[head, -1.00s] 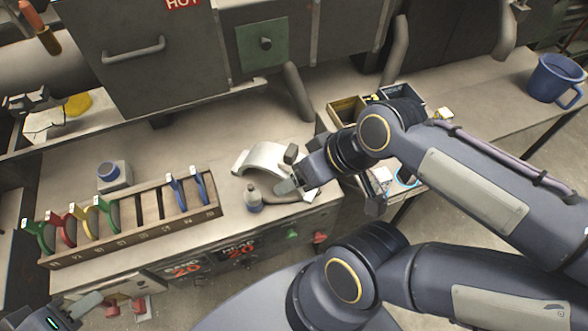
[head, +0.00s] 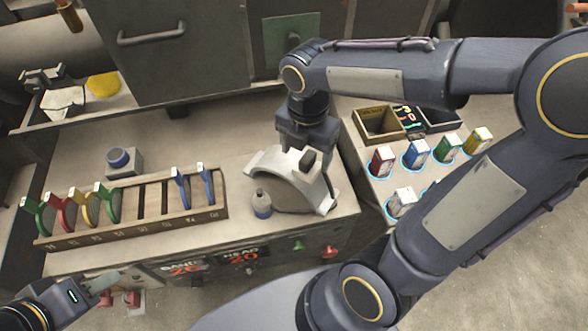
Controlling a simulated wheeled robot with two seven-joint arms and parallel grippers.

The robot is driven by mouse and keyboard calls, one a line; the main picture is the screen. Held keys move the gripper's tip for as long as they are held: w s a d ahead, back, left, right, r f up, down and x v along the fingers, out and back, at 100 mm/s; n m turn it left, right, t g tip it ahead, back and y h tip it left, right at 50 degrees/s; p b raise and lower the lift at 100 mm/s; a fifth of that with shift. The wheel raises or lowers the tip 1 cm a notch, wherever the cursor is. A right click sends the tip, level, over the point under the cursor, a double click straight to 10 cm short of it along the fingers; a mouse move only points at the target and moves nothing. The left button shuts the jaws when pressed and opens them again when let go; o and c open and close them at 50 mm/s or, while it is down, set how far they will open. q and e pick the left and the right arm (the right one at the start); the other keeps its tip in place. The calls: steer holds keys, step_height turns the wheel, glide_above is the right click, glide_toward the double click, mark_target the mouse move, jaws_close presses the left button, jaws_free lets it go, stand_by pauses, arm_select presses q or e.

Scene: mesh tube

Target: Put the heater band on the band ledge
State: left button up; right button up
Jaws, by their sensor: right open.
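I cannot tell whether that surface is the band ledge. My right gripper (head: 308,146) is open and points down at the back of the band; its fingertips are largely hidden, so contact is unclear. My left gripper (head: 98,290) is low at the left, apart from the band; its jaw opening is unclear.
A wooden rack (head: 140,228) holds several coloured pieces further left. A blue-topped block (head: 124,160) stands behind it. Several coloured containers (head: 417,154) and a wooden box (head: 379,124) are at the right.

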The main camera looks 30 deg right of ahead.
mark_target(308, 156)
steer(key=f, duration=0.3)
steer(key=d+f, duration=0.1)
steer(key=shift+w+f, duration=0.15)
steer(key=shift+f, duration=0.25)
steer(key=shift+a, duration=0.1)
jaws_close()
steer(key=shift+r, duration=0.1)
